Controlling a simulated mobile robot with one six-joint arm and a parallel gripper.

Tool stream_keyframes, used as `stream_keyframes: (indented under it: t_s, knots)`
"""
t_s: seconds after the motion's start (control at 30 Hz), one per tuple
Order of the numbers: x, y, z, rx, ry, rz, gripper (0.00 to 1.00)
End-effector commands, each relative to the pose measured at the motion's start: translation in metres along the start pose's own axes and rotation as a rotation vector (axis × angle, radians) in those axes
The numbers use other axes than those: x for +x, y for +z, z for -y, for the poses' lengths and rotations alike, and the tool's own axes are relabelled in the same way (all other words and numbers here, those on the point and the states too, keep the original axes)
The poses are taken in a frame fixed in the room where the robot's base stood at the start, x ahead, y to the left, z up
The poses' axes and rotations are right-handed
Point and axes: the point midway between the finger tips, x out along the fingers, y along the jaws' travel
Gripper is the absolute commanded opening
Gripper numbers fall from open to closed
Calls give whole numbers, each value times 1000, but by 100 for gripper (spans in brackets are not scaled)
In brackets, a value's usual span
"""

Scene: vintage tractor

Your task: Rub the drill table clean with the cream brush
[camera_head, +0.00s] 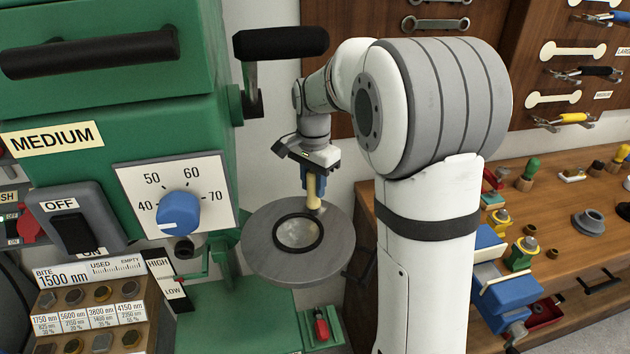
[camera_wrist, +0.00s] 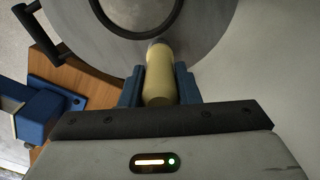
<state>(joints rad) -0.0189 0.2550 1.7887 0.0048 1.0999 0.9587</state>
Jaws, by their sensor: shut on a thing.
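The drill table (camera_head: 262,262) is a round grey metal disc in the head view, with a black ring and a paler, smudged patch (camera_head: 298,234) inside the ring. It also fills the top of the wrist view (camera_wrist: 205,25). The cream brush (camera_head: 313,187) hangs from my gripper (camera_head: 314,180), which is shut on its handle. In the wrist view the cream handle (camera_wrist: 159,85) lies between the blue fingers (camera_wrist: 159,88). The brush's tip points at the table near the back of the ring. I cannot tell whether it touches the table.
The green drill press (camera_head: 110,110) with a blue dial (camera_head: 180,212) stands to the left. A black-gripped lever (camera_head: 280,42) sticks out above the table. A wooden workbench (camera_head: 555,235) with a blue vise (camera_head: 505,290) and several small tools stands at the right.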

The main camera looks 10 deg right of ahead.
Motion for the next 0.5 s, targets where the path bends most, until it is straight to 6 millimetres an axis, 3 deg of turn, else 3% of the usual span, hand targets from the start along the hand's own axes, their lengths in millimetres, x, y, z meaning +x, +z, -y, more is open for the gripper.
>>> stream_keyframes:
  t_s: [0.5]
  knots:
    - [0,-10,2,2,0,0,0]
